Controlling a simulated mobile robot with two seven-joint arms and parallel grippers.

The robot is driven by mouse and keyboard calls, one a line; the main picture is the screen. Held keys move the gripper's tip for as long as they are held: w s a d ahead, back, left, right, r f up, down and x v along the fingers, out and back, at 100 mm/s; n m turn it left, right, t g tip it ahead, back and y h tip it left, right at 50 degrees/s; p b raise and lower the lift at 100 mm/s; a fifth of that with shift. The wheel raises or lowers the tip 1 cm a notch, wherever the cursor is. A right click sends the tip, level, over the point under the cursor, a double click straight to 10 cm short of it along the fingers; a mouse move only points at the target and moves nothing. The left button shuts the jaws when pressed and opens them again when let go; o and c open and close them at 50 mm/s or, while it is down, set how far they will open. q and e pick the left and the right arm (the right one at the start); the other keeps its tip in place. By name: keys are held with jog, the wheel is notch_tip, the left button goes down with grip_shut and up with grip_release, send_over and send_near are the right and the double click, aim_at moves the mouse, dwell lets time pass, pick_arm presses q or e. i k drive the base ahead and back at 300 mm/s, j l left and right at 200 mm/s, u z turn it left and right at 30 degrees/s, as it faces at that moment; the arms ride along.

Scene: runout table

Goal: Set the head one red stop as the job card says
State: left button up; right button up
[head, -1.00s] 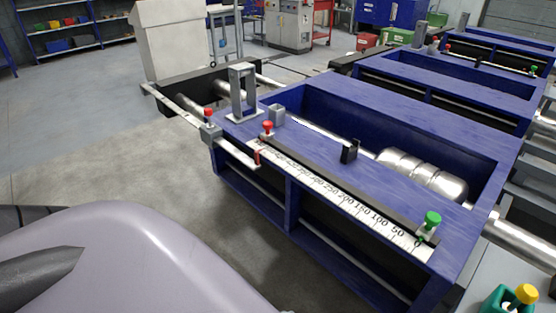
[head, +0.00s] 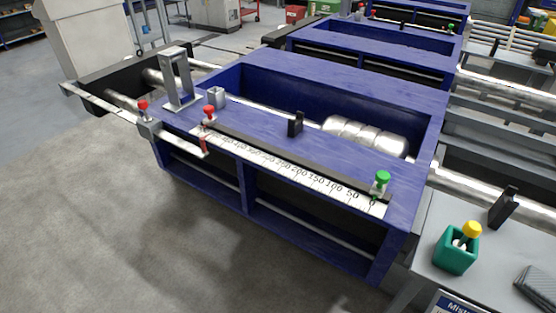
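The nearest blue machine head (head: 290,62) stands in the middle of the head view. A white scale (head: 290,170) runs along its front top edge, with 0 at the right end and numbers rising to the left. A red-knobbed stop (head: 208,113) sits near the scale's left, high end. A green-knobbed stop (head: 382,180) sits at the 0 end. Another red knob (head: 143,106) stands on a clamp on the bar at the left. A red pointer (head: 204,145) hangs by the scale's left end. No job card is readable. Neither gripper is in view.
A grey side table (head: 500,245) at the right holds a green box (head: 457,250) with a yellow-topped item, a black block (head: 503,207) and a dark ribbed pad (head: 540,286). A partly cut-off sign (head: 458,303) shows at the bottom. More blue heads stand behind. Floor at lower left is clear.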

aim_at(210, 120)
jog(key=z, duration=0.35)
jog(key=j+z, duration=0.35)
jog(key=i+j+z, duration=0.1)
jog(key=j+z, duration=0.15)
jog(key=z, duration=0.15)
jog(key=j+z, duration=0.15)
jog(key=j, duration=0.25)
jog(key=k+j+z, duration=0.15)
jog(key=j, duration=0.2)
jog(key=k+j, duration=0.1)
jog(key=j, duration=0.65)
jog(key=j+z, duration=0.15)
jog(key=j, duration=0.6)
jog(key=i+l, duration=0.3)
